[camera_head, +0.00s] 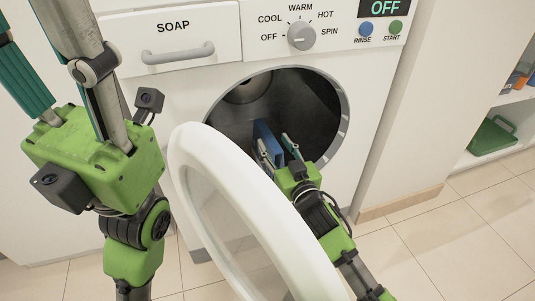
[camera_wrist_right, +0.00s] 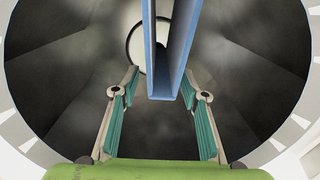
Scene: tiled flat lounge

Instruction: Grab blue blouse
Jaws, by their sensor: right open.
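The blue blouse (camera_head: 266,140) shows as a stiff, folded blue panel inside the open washing machine drum (camera_head: 310,110). In the right wrist view the blouse (camera_wrist_right: 185,50) hangs from the top edge as a narrow folded shape, its lower end between and just beyond the fingertips. My right gripper (camera_head: 278,150) reaches through the drum opening. In the right wrist view my right gripper (camera_wrist_right: 161,88) is open, with gaps on both sides of the blouse. My left gripper (camera_head: 50,70) is at the upper left, outside the machine, fingers apart and empty; its tips are cut off.
The open round white door (camera_head: 185,145) stands in front of the opening, beside my right arm. The soap drawer (camera_head: 175,35) and the dial (camera_head: 301,36) are above. A green container (camera_head: 490,138) sits on a shelf at right. Tiled floor at lower right is clear.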

